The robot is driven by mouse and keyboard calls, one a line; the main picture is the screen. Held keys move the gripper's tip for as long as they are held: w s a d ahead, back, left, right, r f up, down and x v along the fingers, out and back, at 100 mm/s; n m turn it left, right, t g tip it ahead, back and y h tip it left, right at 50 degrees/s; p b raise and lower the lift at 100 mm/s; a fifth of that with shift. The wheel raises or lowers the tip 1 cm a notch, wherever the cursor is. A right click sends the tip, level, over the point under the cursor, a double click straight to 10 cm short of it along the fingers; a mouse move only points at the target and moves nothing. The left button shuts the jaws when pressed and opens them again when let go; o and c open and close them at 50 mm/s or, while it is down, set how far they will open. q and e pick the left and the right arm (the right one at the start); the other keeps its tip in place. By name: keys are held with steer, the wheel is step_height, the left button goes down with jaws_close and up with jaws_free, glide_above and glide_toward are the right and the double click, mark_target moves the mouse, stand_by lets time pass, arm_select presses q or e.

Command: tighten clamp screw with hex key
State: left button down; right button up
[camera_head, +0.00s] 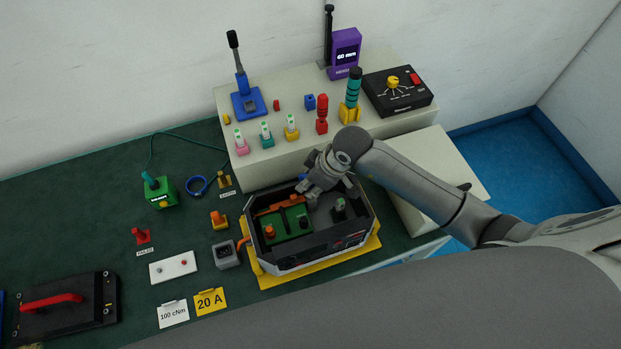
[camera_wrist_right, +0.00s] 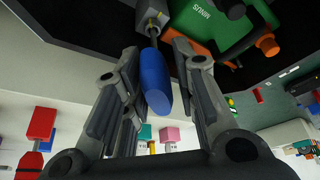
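My right gripper (camera_head: 312,183) is inside the back edge of the dark, open-topped instrument case (camera_head: 262,264). In the right wrist view, the fingers of this gripper (camera_wrist_right: 157,58) sit closely on both sides of the blue handle of the hex key (camera_wrist_right: 156,92), and appear shut on it. A thin shaft runs from the handle to a grey metal clamp block (camera_wrist_right: 151,18). Whether the tip is seated in the screw is too small to tell. In the head view my gripper hides most of the key and the clamp. My left gripper is not in view.
In the case lies a green block (camera_head: 291,226) with orange parts; it shows "MINUS" in the wrist view (camera_wrist_right: 196,18). A raised pale shelf (camera_head: 275,165) with several coloured tools stands behind. A grey cube (camera_head: 226,254) sits left of the case.

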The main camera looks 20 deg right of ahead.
steer(key=shift+w+r, duration=0.2)
steer(key=shift+r, duration=0.05)
steer(key=shift+r, duration=2.4)
